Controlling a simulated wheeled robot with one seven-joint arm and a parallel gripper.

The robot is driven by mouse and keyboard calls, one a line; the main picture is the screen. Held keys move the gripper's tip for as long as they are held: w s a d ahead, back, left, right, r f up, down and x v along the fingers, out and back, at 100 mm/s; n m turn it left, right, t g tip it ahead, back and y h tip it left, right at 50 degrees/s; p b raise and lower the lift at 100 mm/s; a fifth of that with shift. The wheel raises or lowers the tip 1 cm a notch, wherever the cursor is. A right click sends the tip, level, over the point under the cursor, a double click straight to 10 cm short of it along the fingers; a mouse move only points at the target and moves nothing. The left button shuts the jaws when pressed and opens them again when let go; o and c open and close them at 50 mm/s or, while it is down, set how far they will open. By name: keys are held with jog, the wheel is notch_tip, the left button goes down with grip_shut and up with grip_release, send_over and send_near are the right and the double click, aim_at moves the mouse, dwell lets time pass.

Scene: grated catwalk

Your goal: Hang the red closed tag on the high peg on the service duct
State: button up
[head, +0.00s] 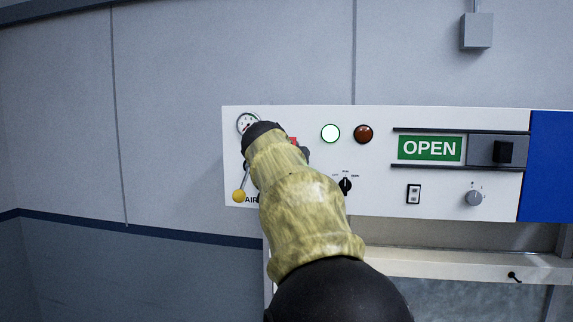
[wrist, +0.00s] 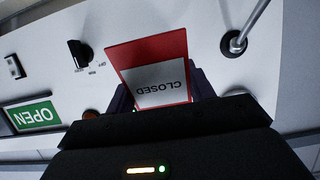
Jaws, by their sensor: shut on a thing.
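The red closed tag (wrist: 148,52) is a red plate with a white field reading CLOSED, upside down in the wrist view. My gripper (wrist: 163,93) is shut on its lower part in that view, holding it in front of the white panel. In the head view only a small red bit of the tag (head: 293,141) shows beside my arm, which hides most of the gripper. A small dark peg-like hook (head: 513,277) is on the pale ledge at lower right. I cannot tell whether it is a peg for the tag. No high peg shows clearly.
The white panel (head: 375,201) carries a gauge (head: 246,122), a lever with a yellow ball (head: 239,195), lamps, knobs and a green OPEN sign (head: 430,148). The lever's metal rod (wrist: 237,42) is close right of the tag. A grey box (head: 477,30) is above.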

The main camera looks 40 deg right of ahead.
jog(key=shift+r+p+x, duration=0.2)
jog(key=shift+p+x, duration=0.25)
jog(key=shift+x, duration=1.9)
jog(key=shift+d, duration=0.15)
jog(key=o, duration=1.2)
